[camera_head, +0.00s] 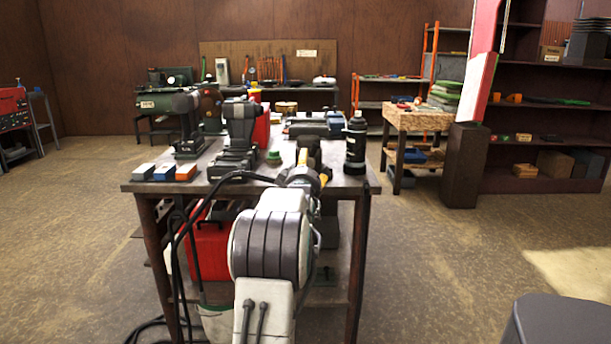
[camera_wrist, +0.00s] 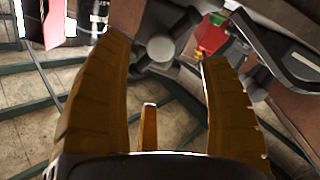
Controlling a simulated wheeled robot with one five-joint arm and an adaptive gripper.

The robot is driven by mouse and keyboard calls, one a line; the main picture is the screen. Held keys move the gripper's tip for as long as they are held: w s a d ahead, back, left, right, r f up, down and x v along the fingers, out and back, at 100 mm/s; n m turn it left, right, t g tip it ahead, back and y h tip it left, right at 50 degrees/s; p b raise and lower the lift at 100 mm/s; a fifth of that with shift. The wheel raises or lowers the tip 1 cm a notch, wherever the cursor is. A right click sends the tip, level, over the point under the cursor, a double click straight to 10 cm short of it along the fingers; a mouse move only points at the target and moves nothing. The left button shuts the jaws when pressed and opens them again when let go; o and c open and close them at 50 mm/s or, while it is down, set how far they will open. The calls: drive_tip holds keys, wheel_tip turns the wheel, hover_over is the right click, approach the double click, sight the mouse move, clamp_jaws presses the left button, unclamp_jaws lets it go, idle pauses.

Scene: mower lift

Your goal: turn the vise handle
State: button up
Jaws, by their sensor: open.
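In the wrist view, my gripper (camera_wrist: 163,52) shows two orange-brown fingers spread wide apart. A round grey knob-like end (camera_wrist: 160,46) with a dark rod beside it appears between the fingertips; it looks like part of the vise handle. I cannot tell whether a finger touches it, and nothing is gripped. In the head view, my arm reaches to the near edge of the workbench (camera_head: 138,187), and it hides most of the gripper and handle. A dark vise-like body (camera_head: 307,150) stands just beyond the arm.
A black bottle (camera_head: 355,145) stands to the right on the bench. Small blocks (camera_head: 163,172) lie at its left front corner, near a dark grey machine (camera_head: 238,135). A red can (camera_head: 208,250) sits below.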

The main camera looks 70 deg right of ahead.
drive_tip(key=shift+v, duration=1.45)
